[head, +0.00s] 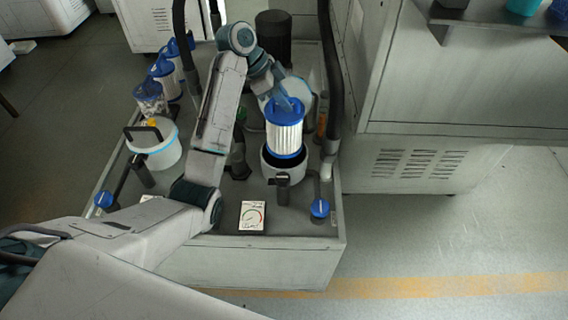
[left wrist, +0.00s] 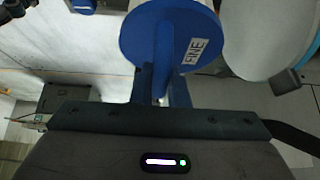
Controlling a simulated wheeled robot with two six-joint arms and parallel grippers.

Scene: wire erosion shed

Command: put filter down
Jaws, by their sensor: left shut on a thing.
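The filter (head: 285,134) is a white pleated cylinder with blue end caps. My left gripper (head: 283,98) is shut on its top and holds it upright. The filter's lower end is at the mouth of a grey-white housing (head: 283,166) with a dark rim; I cannot tell if it touches. In the left wrist view the filter's blue cap (left wrist: 205,28) shows a label reading FINE, with the gripper fingers (left wrist: 160,85) on the cap's raised grip. My right gripper is not in view.
A lidded white housing (head: 154,152) stands at the cabinet's left, with several blue-capped filters (head: 163,78) behind it. A gauge card (head: 252,216) and blue valve knob (head: 319,208) are at the front. Dark hoses rise nearby. A large machine (head: 440,100) stands right.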

